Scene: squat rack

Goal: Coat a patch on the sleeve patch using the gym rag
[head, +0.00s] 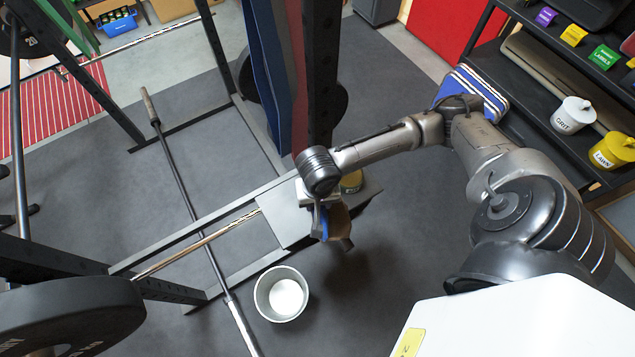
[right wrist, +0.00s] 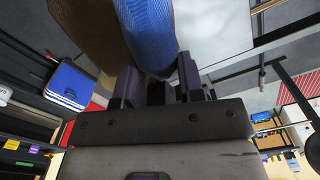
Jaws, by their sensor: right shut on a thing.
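My right gripper (head: 320,218) is near the middle of the head view, beside a flat grey panel (head: 283,217). It is shut on a blue cloth, the gym rag (head: 324,226), which hangs below the fingers. In the right wrist view the ribbed blue rag (right wrist: 150,35) sits between the fingertips (right wrist: 156,78). A brown piece (head: 340,222) is right beside the rag; I cannot tell if it is part of it. I cannot make out the sleeve patch clearly; a metal bar (head: 195,246) runs up to the panel. My left gripper is not in view.
A grey bucket (head: 262,298) with something white inside stands on the floor below the gripper. Dark rack uprights (head: 320,80) rise behind it. A large black plate (head: 75,315) is at lower left. A shelf with labelled pots (head: 572,116) is on the right.

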